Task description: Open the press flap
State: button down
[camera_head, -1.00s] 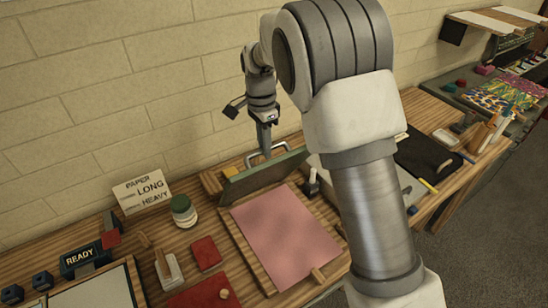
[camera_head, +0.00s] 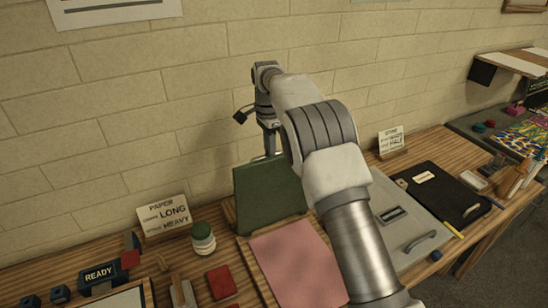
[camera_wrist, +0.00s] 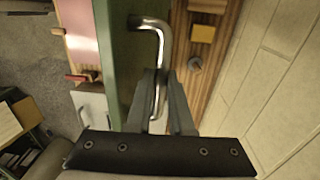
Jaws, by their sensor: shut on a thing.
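The press flap (camera_head: 268,195) is a dark green panel standing nearly upright at the back of the press, behind the pink sheet (camera_head: 300,268). In the wrist view its edge runs as a green band (camera_wrist: 119,60) left of my gripper. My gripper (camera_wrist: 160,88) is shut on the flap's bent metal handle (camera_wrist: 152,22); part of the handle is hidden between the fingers. In the head view my gripper (camera_head: 270,143) is behind the flap's upper edge, and its fingertips are mostly hidden.
A paper sign (camera_head: 165,217) and a green-lidded jar (camera_head: 203,240) stand left of the flap. A grey panel with a handle (camera_head: 405,225) and a black board (camera_head: 440,190) lie to the right. The brick wall (camera_head: 110,130) rises close behind the table.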

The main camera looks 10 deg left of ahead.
jog(key=shift+w+a+f, duration=0.4)
jog(key=shift+w+a, duration=0.15)
jog(key=shift+w, duration=0.05)
dwell(0.3)
jog(key=c, duration=1.1)
grip_release()
jog(key=o, duration=0.3)
jog(key=shift+w+a, duration=0.1)
jog(key=shift+w, duration=0.1)
jog(key=shift+r, duration=0.15)
